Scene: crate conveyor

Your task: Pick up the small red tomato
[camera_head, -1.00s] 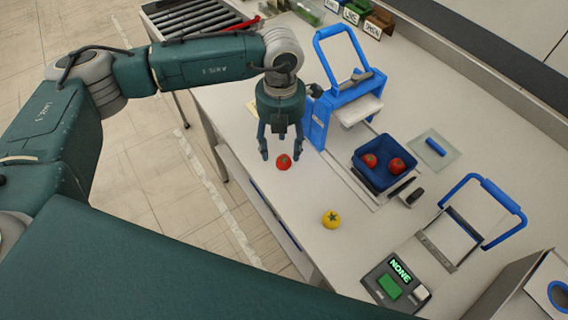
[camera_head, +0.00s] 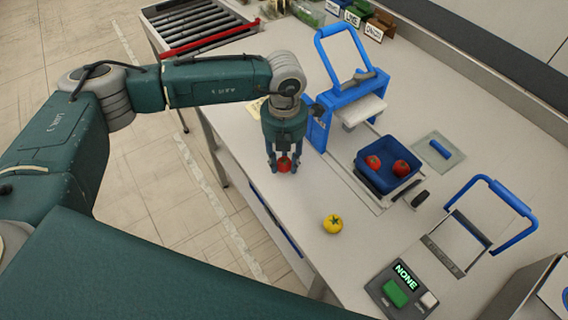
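A small red tomato (camera_head: 285,166) is at the left part of the white worktop, near its front edge. My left gripper (camera_head: 284,169) points down over it, with its fingers drawn in on both sides of the tomato. The fingers look shut on it, and the tomato seems still at worktop level. The fingers partly hide it. My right gripper is not in view.
A yellow tomato (camera_head: 333,224) lies to the right on the worktop (camera_head: 290,215). A blue crate (camera_head: 388,184) holds two red tomatoes. A blue-framed device (camera_head: 318,130) stands close right of my gripper.

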